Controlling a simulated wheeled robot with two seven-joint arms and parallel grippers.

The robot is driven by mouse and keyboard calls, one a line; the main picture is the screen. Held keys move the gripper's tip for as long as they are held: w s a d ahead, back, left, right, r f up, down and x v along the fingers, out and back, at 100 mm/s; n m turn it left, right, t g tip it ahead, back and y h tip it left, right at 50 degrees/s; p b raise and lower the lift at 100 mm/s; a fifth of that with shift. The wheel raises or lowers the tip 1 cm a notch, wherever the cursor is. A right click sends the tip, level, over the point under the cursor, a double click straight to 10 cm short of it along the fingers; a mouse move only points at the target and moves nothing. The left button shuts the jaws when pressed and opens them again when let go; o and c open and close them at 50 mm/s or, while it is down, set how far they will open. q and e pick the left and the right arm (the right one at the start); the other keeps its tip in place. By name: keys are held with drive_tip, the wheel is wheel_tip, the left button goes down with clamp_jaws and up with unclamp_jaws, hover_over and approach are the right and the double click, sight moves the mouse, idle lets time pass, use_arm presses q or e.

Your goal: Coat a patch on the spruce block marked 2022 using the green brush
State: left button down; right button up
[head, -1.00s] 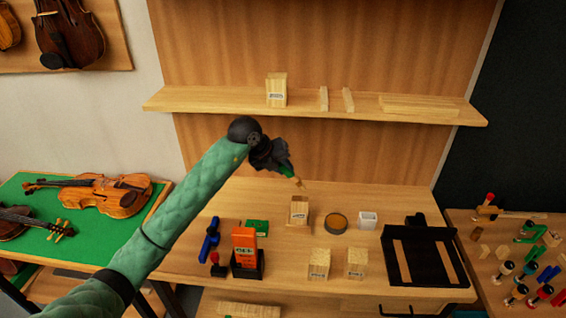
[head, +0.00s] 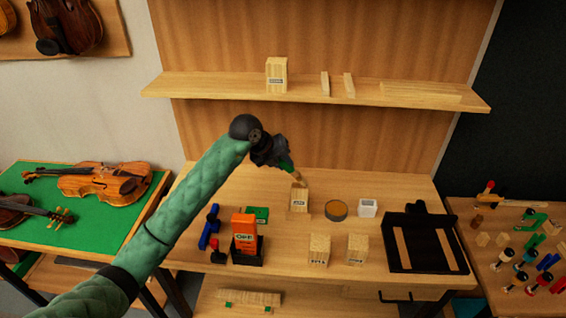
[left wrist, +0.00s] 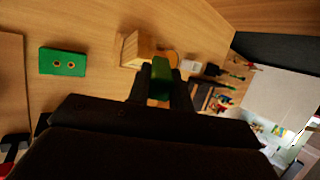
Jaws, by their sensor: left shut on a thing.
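My left gripper (head: 281,160) is shut on the green brush (head: 288,167), whose pale bristles point down. The brush's green handle (left wrist: 160,78) also shows between the fingers in the left wrist view. The bristle end is at the top of a pale spruce block (head: 299,202) standing on the bench; I cannot tell whether they touch. This block has a small label, too small to read surely. It also shows in the left wrist view (left wrist: 145,48), just beyond the brush. My right gripper is not in view.
Two more labelled blocks (head: 319,249) (head: 357,249) stand in front, and another (head: 276,74) on the shelf. A round amber-topped tin (head: 336,210) and white cup (head: 367,208) stand right of the block. An orange box (head: 244,236) is left, a black tray (head: 425,247) right.

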use_arm(q)
drive_tip(key=shift+f, duration=0.1)
drive_tip(key=shift+s, duration=0.1)
idle(0.3)
drive_tip(key=shift+s+b, duration=0.6)
drive_tip(key=shift+s, duration=2.75)
drive_tip(key=shift+w+f+b, duration=0.15)
drive_tip(key=shift+w+b, duration=0.55)
drive_tip(key=shift+w, duration=0.85)
drive_tip(key=shift+w+f+b, duration=0.1)
drive_tip(key=shift+w+b, duration=0.6)
drive_tip(key=shift+w, duration=0.8)
drive_tip(key=shift+w+a+r, duration=0.1)
drive_tip(key=shift+w, duration=0.2)
